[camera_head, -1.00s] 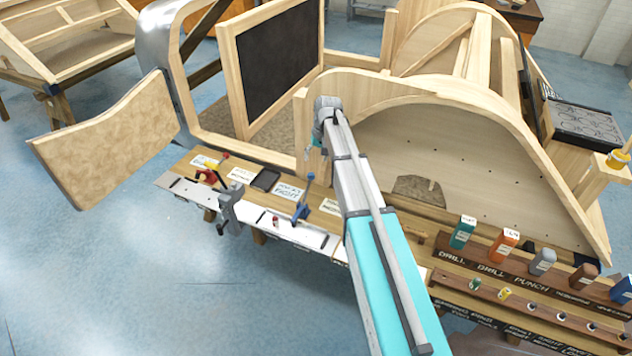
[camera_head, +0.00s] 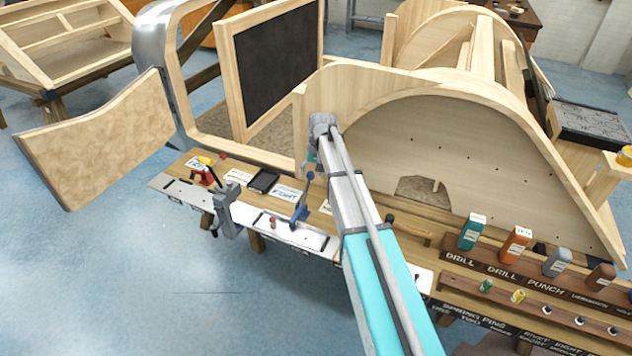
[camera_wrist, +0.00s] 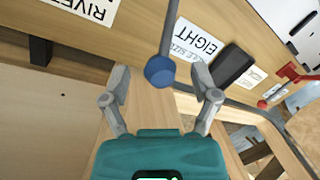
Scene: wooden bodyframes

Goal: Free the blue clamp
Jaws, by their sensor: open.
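The blue clamp (camera_head: 300,211) stands upright at the front edge of the wooden bench, with its thin bar rising above the bench top. In the wrist view its round blue end (camera_wrist: 160,71) and grey bar (camera_wrist: 170,28) show ahead of my gripper (camera_wrist: 162,82). The two grey fingers are open, one on each side of the blue end, with gaps and no visible contact. In the head view my gripper is mostly hidden by my arm, just above the clamp. The clamp's lower part is hidden in the wrist view.
A large wooden bodyframe (camera_head: 375,150) rises close behind. Bottles and a labelled rack (camera_head: 500,272) fill the right. The floor in front is clear.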

